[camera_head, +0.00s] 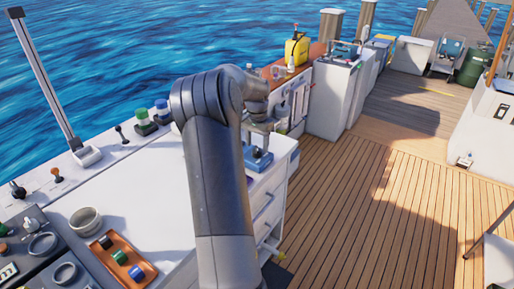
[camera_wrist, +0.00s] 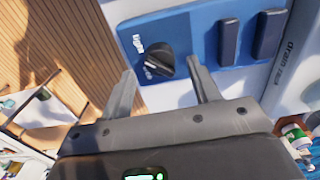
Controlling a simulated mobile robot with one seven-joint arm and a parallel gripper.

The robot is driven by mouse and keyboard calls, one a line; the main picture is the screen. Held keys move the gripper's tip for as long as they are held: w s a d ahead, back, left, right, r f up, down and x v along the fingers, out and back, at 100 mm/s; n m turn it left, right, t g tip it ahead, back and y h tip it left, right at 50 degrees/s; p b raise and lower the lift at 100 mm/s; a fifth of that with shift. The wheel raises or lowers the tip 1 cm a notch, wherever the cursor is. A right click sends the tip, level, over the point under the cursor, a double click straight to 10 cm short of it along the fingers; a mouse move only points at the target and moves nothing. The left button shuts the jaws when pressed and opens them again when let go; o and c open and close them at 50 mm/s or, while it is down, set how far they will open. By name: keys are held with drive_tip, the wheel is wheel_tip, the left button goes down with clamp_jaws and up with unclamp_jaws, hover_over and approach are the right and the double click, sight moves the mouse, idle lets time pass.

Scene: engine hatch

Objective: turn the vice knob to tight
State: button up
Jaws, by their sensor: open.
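The blue vice (camera_wrist: 200,25) fills the upper middle of the wrist view, with two dark blue upright jaws (camera_wrist: 268,36) on its right part. Its black knob (camera_wrist: 155,63) sits on the left part of the blue base, with small white lettering around it that reads roughly "tight" at the upper left. My gripper (camera_wrist: 161,68) is open, its two grey fingers on either side of the knob in the picture. I cannot tell whether they touch it. In the head view the vice (camera_head: 258,159) is on the white counter, with my gripper above it, partly hidden by my arm.
A yellow container (camera_head: 297,48) stands farther back. The wooden deck (camera_head: 350,215) to the right is open. Lettering starting "drain" shows beside the vice.

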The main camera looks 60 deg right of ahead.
sight(257, 148)
wheel_tip(257, 148, up, 9)
drive_tip(key=shift+f, duration=0.2)
idle(0.6)
drive_tip(key=w+a+r+n+t, duration=0.1)
drive_tip(key=a+r+n, duration=0.2)
drive_tip(key=a, duration=0.7)
drive_tip(key=w+a+r+n+t, duration=0.1)
drive_tip(key=a+r+n, duration=0.15)
drive_tip(key=a, duration=0.75)
drive_tip(key=w+a+r+n+t, duration=0.1)
drive_tip(key=a+r+n, duration=0.25)
drive_tip(key=a, duration=0.65)
drive_tip(key=s+a+f+n+t, duration=0.1)
drive_tip(key=s+a+n, duration=0.3)
drive_tip(key=a, duration=0.7)
drive_tip(key=s+a+f+n+t, duration=0.1)
drive_tip(key=s+a+n, duration=0.3)
drive_tip(key=s+a, duration=0.5)
drive_tip(key=a+f, duration=0.1)
drive_tip(key=a, duration=0.2)
drive_tip(key=shift+s+n+t, duration=0.3)
drive_tip(key=shift+n, duration=0.1)
